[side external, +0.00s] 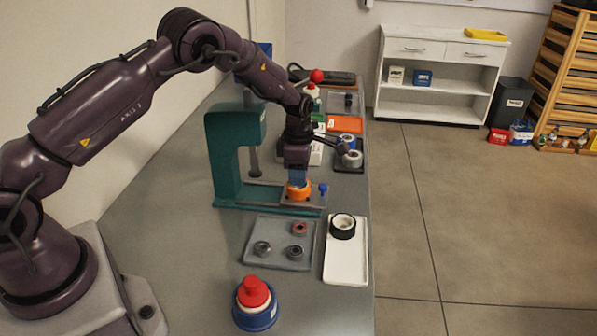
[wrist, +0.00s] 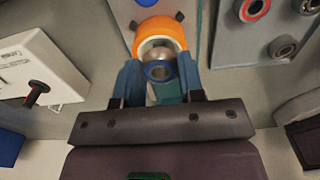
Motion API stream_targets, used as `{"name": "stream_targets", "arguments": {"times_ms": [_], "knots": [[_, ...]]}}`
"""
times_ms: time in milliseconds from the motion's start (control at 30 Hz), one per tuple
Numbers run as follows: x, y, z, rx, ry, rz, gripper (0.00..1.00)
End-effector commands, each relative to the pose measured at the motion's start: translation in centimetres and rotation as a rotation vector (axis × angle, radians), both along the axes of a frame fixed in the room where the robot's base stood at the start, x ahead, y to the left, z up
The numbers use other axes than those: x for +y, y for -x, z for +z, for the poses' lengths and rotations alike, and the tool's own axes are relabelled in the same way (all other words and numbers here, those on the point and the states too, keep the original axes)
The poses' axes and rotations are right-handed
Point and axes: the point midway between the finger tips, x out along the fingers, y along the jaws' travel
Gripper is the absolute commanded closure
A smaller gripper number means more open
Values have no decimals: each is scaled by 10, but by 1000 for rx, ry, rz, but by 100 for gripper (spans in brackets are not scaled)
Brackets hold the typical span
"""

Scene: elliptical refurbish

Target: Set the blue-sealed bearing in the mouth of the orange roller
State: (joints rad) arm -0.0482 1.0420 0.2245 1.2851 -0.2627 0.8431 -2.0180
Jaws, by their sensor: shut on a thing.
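The orange roller (side external: 299,192) stands on the grey base plate of a green press, and its ring also shows in the wrist view (wrist: 172,27). My gripper (side external: 298,181) is directly over the roller, pointing down. In the wrist view its blue fingers (wrist: 158,75) are shut on the blue-sealed bearing (wrist: 159,71), one on each side. The bearing shows a blue ring around a paler centre and overlaps the near side of the roller's mouth. Whether it touches the roller or sits inside the mouth cannot be told. In the side view the fingers hide the bearing.
The green press (side external: 224,155) stands left of the roller. A grey tray (side external: 257,226) in front holds a red-sealed bearing (side external: 300,228) and two grey ones. A red button (side external: 255,290) is nearer. Several items stand behind.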

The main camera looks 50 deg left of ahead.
Motion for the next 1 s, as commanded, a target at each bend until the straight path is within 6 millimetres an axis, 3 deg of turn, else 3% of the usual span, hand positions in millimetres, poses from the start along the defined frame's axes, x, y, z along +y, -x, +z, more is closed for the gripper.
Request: {"name": "stream_targets", "arguments": {"times_ms": [800,833,867,1000], "knots": [[0,0,-11,1,1,-1,88],[0,0,-11,1,1,-1,62],[0,0,-11,1,1,-1,55],[0,0,-11,1,1,-1,54]]}}
